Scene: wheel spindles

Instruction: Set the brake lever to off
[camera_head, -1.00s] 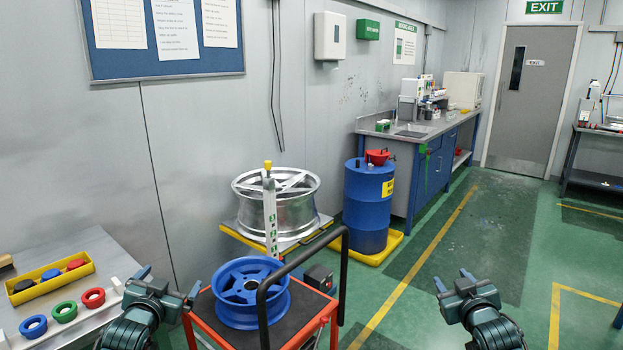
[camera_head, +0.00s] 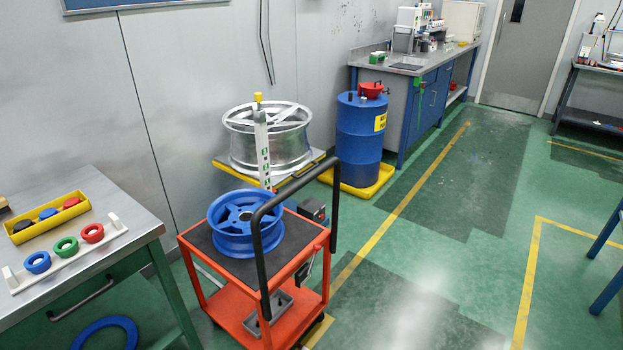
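An orange-red cart (camera_head: 213,270) stands in the middle, with a black push handle (camera_head: 262,250) on its right side. A blue wheel (camera_head: 245,225) lies on the cart's dark top. A small dark box (camera_head: 312,209) shows beside the handle. Dark grey parts (camera_head: 303,273) show at the cart's right side below it. I cannot clearly make out the brake lever or its position; it may be among these small parts. Neither of my grippers is in view.
A metal bench (camera_head: 140,250) with a yellow tray (camera_head: 47,217) and coloured rings stands at left. A silver wheel (camera_head: 267,140) and a blue drum (camera_head: 360,140) stand behind the cart. The green floor (camera_head: 430,270) to the right is clear.

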